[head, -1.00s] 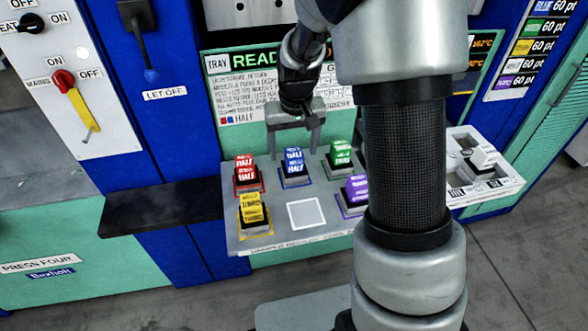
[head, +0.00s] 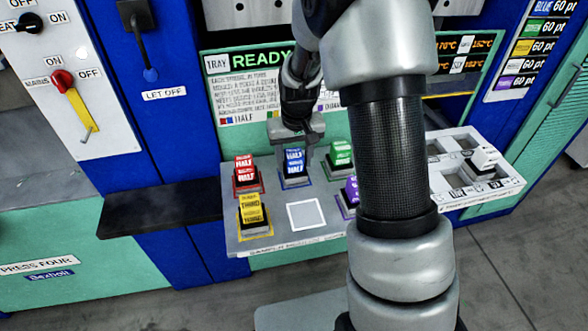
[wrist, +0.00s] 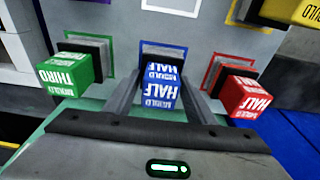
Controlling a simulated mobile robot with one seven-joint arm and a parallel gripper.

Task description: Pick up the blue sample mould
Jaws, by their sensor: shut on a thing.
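The blue sample mould (head: 293,160) is a small block marked HALF, standing in its blue-outlined place on the grey shelf (head: 265,238). My gripper (head: 293,152) reaches down from behind it, with a finger on each side. In the wrist view my gripper (wrist: 160,98) is shut on the blue mould (wrist: 161,86). The mould is upright, and its dark base still appears at the blue outline; I cannot tell whether there is a gap beneath it.
Red (head: 245,172), green (head: 341,154), yellow (head: 251,212) and purple (head: 352,190) moulds stand close around on the shelf. A white-outlined square (head: 307,214) is bare. A white tray (head: 505,183) with compartments is at the right. The READY panel (head: 260,60) rises behind.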

